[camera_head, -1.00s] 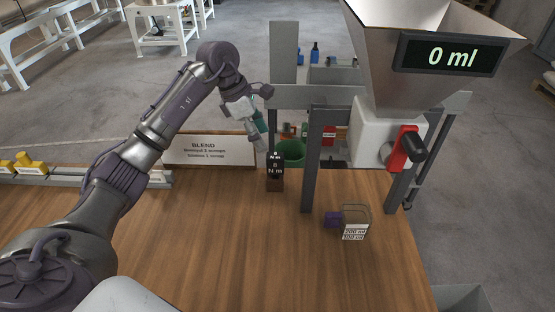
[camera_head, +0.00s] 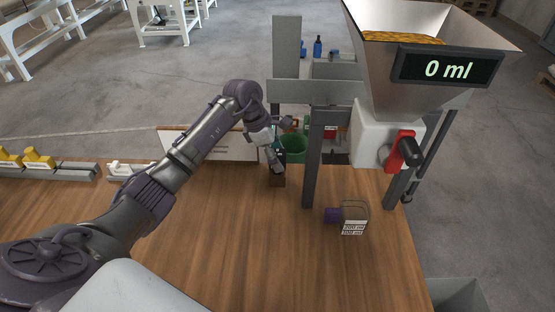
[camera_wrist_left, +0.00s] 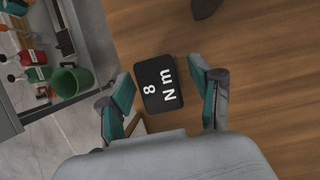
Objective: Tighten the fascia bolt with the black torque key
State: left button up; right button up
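The black torque key, with a flat top marked "8 N m" (camera_wrist_left: 158,84), stands in a small wooden block (camera_head: 277,182) near the table's back edge. My left gripper (camera_head: 275,165) is over the key and mostly covers it in the head view. In the left wrist view the gripper (camera_wrist_left: 162,72) is open, its two teal-padded fingers either side of the key's top, with a gap on each side. I cannot make out the fascia bolt. My right gripper is not in view.
A grey metal frame post (camera_head: 313,160) stands just right of the key, under the hopper (camera_head: 400,40) with its red-handled valve (camera_head: 400,152). A labelled jug (camera_head: 354,218) is on the right. A green bucket (camera_head: 292,146) is behind. The table's middle is clear.

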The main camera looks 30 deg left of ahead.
pick_arm(q)
grip_shut()
jog(key=shift+r, duration=0.1)
jog(key=shift+r, duration=0.35)
notch_tip(320, 180, up, 3)
jog(key=shift+r+b, duration=0.2)
jog(key=shift+b, duration=0.75)
jog(key=s+d+r+b, duration=0.2)
jog(key=s+d+r, duration=0.4)
jog(key=s, duration=0.3)
jog(key=shift+s+d+r, duration=0.2)
jog(key=shift+d+r, duration=0.2)
jog(key=shift+d, duration=0.15)
jog(key=c, duration=0.6)
grip_release()
grip_shut()
